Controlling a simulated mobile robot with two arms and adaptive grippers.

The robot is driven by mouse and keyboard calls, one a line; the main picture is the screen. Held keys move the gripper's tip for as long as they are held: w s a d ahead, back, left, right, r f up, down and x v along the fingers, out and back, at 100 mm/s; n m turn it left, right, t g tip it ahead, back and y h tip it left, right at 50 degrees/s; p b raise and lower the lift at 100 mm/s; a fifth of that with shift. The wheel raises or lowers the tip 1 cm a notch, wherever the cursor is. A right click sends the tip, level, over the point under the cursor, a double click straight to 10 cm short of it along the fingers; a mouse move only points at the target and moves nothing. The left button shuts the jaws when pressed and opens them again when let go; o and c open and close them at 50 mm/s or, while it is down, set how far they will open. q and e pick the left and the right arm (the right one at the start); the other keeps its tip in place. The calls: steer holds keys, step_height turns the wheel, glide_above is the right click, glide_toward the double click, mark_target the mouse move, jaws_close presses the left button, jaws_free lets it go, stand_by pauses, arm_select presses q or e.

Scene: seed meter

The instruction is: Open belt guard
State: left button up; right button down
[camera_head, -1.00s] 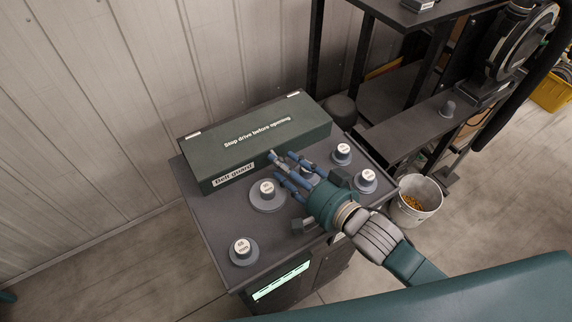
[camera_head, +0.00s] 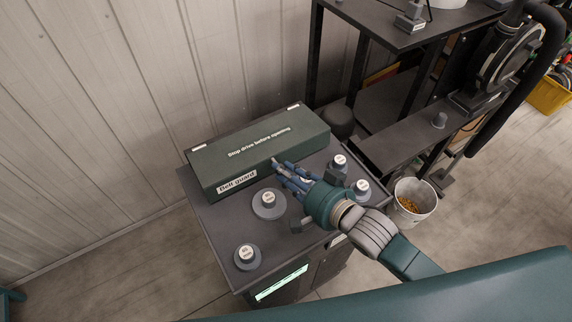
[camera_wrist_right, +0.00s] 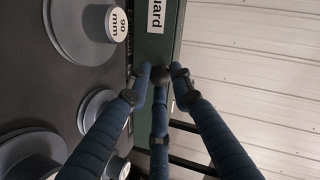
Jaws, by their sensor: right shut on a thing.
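The belt guard (camera_head: 258,150) is a long dark green box lid on top of the grey cabinet, with the labels "Stop drive before opening" and "Belt guard". It lies closed. My right gripper (camera_head: 276,167) is at the guard's front face, to the right of the "Belt guard" label. In the right wrist view its blue fingers (camera_wrist_right: 160,82) are shut around a small dark knob (camera_wrist_right: 161,74) on the guard's front (camera_wrist_right: 153,47). The fingers partly hide the knob. My left gripper is not in view.
Stepped grey discs with size labels stand on the cabinet top, such as the front-left one (camera_head: 247,257) and a middle one (camera_head: 269,204). A white bucket (camera_head: 414,201) stands right of the cabinet. A dark shelf (camera_head: 385,35) is behind right. A panelled wall (camera_head: 90,120) is behind the guard.

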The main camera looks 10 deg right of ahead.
steer(key=r+g+p, duration=0.1)
steer(key=r+p, duration=0.1)
steer(key=p, duration=0.1)
steer(key=w+r+h+p, duration=0.1)
steer(key=r+p, duration=0.1)
steer(key=p, duration=0.1)
steer(key=r+g+p, duration=0.1)
steer(key=r+p, duration=0.1)
steer(key=p, duration=0.2)
steer(key=shift+w+a+r+g+h, duration=0.1)
steer(key=shift+w+a+g+h, duration=0.1)
steer(key=shift+g+h, duration=0.1)
steer(key=shift+w+a+r+g+p, duration=0.15)
steer(key=shift+w+r+g+p, duration=0.1)
steer(key=shift+r+g+p, duration=0.25)
steer(key=shift+w+a+r+m+g+h, duration=0.15)
steer(key=shift+w+r+g+h, duration=0.2)
steer(key=shift+r, duration=0.3)
steer(key=shift+w+a+r+m+g+h, duration=0.15)
steer(key=shift+w+r+g+h, duration=0.15)
steer(key=shift+r, duration=0.3)
